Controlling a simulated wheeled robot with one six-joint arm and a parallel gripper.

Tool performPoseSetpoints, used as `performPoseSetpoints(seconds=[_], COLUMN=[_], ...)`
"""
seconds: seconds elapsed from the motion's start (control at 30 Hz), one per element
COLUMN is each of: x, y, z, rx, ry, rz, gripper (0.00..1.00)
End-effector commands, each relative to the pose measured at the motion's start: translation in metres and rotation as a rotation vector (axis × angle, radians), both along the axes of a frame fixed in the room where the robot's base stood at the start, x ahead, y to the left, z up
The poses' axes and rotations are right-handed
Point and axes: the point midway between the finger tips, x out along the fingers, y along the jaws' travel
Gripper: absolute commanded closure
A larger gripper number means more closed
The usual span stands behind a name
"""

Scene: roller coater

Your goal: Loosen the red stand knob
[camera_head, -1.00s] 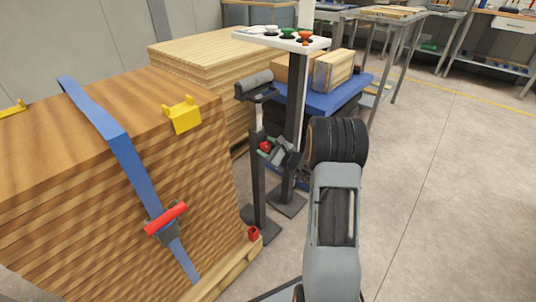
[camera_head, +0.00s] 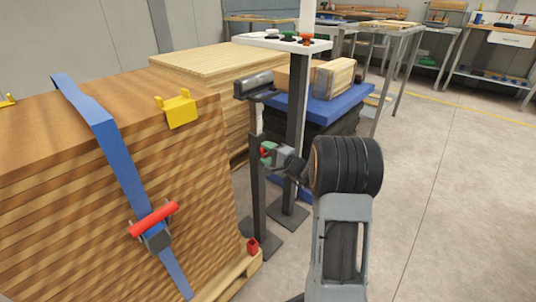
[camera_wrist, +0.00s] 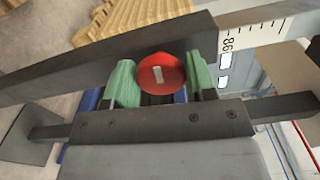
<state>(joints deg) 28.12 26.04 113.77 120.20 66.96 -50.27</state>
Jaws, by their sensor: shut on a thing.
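The red stand knob (camera_wrist: 162,73) shows in the wrist view as a round red knob with a pale mark on its face. It sits against the dark post (camera_wrist: 60,75) of the roller stand. The green finger pads of my gripper (camera_wrist: 161,84) stand on either side of it, shut on the knob. In the head view my gripper (camera_head: 268,153) is at the stand's post (camera_head: 258,195), with a bit of the red knob (camera_head: 264,153) showing between the fingers. The grey roller (camera_head: 253,84) sits on top of the stand.
A strapped wood stack (camera_head: 60,215) with a blue strap and red-handled ratchet (camera_head: 154,219) stands close on the left. A white-topped button post (camera_head: 290,43) and blue lift table (camera_head: 325,103) are behind the stand. Floor at right (camera_head: 465,180) is clear.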

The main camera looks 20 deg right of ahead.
Motion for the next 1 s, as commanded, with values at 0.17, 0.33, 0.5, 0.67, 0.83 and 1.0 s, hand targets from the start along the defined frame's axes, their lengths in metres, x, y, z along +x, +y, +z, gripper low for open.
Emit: performPoseSetpoints(seconds=[0.17,0.33,0.5,0.67,0.83,1.0], x=[0.0002,0.0003,0.0003,0.0002,0.0002,0.0003], y=[-0.0010,-0.0009,-0.0010,-0.0010,-0.0010,-0.0011], z=[0.0001,-0.0003,-0.0005,-0.0007,-0.0007,-0.0007], rx=[-0.106,-0.179,-0.223,-0.244,-0.249,-0.249], ry=[-0.049,-0.083,-0.104,-0.113,-0.115,-0.115], rz=[-0.003,-0.003,-0.003,-0.003,-0.003,-0.003], gripper=[0.73,0.73,0.73,0.73,0.73,0.73])
